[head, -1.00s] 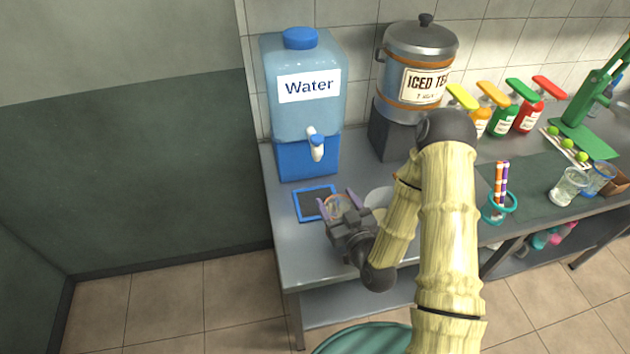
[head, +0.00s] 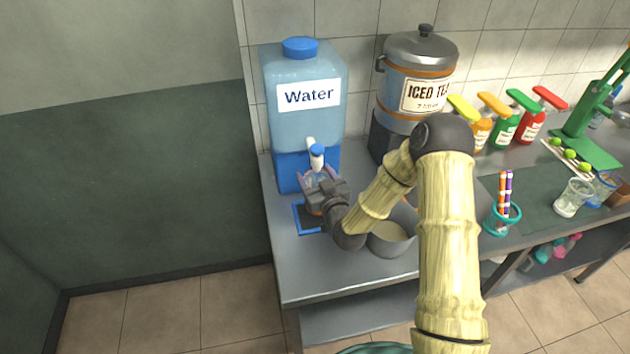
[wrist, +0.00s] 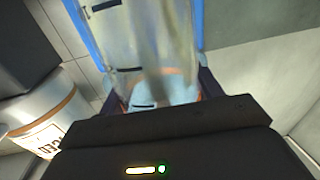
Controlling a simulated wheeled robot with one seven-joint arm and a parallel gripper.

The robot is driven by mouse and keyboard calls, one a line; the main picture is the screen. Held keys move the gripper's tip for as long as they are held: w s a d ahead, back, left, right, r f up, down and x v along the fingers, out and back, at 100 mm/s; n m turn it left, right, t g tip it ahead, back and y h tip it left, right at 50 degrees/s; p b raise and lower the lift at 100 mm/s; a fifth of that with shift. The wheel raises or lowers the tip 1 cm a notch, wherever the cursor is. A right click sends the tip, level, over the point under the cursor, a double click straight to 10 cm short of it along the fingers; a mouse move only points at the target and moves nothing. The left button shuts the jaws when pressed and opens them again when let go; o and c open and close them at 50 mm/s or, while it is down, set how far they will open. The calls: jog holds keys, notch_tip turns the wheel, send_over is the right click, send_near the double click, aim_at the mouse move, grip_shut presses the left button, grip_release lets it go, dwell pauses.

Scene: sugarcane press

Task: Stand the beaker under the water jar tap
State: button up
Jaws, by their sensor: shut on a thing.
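The water jar (head: 302,120) stands at the back left of the counter, on a blue base. Its tap (head: 316,155), white and blue, points forward. My gripper (head: 316,180) is just in front of and below the tap, above a dark mat with a blue rim (head: 298,222). In the wrist view, the clear beaker (wrist: 145,45) with black marks sits between my fingers, and the gripper is shut on it. In the head view my gripper hides most of the beaker. I cannot tell whether its base touches the mat.
A grey pot (head: 390,240) stands on the counter just right of my wrist. The iced tea dispenser (head: 415,85) stands right of the jar. A teal cup with markers (head: 502,217), glasses (head: 573,198) and syrup bottles (head: 505,128) are further right. The counter's front left is clear.

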aim_at(313, 181)
jog(key=shift+w+a, duration=0.1)
jog(key=shift+w, duration=0.15)
jog(key=shift+f, duration=0.15)
jog(key=shift+f+p, duration=0.4)
jog(key=shift+f, duration=1.25)
jog(key=shift+f, duration=0.2)
jog(key=o, duration=1.3)
jog(key=shift+r, duration=0.1)
jog(key=shift+o, duration=0.2)
